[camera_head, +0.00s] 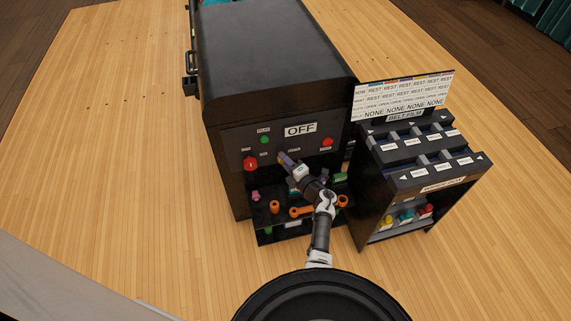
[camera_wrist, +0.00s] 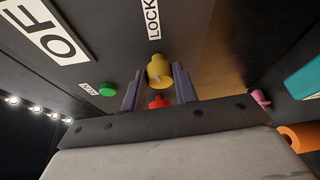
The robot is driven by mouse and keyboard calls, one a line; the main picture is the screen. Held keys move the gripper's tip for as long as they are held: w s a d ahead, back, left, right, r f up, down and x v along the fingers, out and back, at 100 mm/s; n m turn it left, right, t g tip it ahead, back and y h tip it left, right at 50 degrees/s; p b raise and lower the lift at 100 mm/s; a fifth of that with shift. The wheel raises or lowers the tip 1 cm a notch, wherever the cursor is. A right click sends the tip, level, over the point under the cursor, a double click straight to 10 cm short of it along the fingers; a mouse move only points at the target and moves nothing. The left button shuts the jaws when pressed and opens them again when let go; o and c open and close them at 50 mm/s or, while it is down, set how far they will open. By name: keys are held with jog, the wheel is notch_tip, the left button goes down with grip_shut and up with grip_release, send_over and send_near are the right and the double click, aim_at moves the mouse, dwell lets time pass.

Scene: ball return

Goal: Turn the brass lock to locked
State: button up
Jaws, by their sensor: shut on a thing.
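The brass lock (camera_wrist: 160,70) is a yellow knob on the machine's dark front panel in the wrist view. A white label beginning "LOCK" (camera_wrist: 153,18) is beside it, its rest cut off. My gripper (camera_wrist: 157,78) has one finger on each side of the knob and is shut on it. In the head view my gripper (camera_head: 285,158) is at the panel below the OFF sign (camera_head: 300,130), and it hides the lock. I cannot read which way the lock is turned.
A green button (camera_head: 265,140) and red controls (camera_head: 250,163) are near my gripper. A shelf (camera_head: 262,220) with orange and pink parts sits below. A dark rack (camera_head: 400,185) with labels stands close on the right. Wooden floor is free on the left.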

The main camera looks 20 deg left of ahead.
jog(key=shift+f+m+t+y+b, duration=0.1)
jog(key=shift+m+t+y+b, duration=0.2)
jog(key=shift+m, duration=0.35)
jog(key=shift+f+m+y+b, duration=0.1)
jog(key=shift+m+b, duration=0.3)
jog(key=shift+m, duration=0.25)
jog(key=shift+s, duration=0.1)
jog(key=o, duration=1)
jog(key=p+v, duration=0.1)
jog(key=v, duration=1.2)
jog(key=shift+s+d, duration=0.15)
jog(key=shift+d, duration=0.15)
